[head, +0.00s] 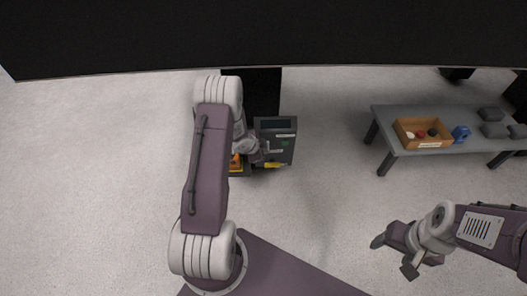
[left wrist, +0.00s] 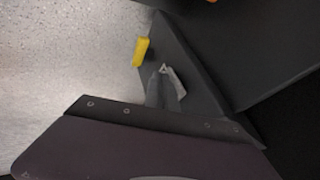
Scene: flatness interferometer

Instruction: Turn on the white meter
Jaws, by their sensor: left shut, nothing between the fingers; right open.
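I cannot make out a white meter in either view. A dark grey upright unit (head: 276,139) with a dark screen and a small green mark stands beyond my left arm in the head view. My left gripper (head: 257,157) is at its lower left, partly hidden by my arm. In the left wrist view the shut, empty fingers (left wrist: 166,86) are close to a dark panel (left wrist: 195,70); I cannot tell if they touch it. A yellow piece (left wrist: 142,50) sticks out at the panel's edge. My right gripper (head: 393,256) is open and empty over the floor at the lower right.
A low grey bench (head: 385,118) stands at the right. It holds a wooden box (head: 424,144) with small items, a blue object (head: 461,134) and several grey blocks (head: 494,130). A large black surface (head: 300,35) spans the top. Pale floor (head: 110,160) is clear at the left.

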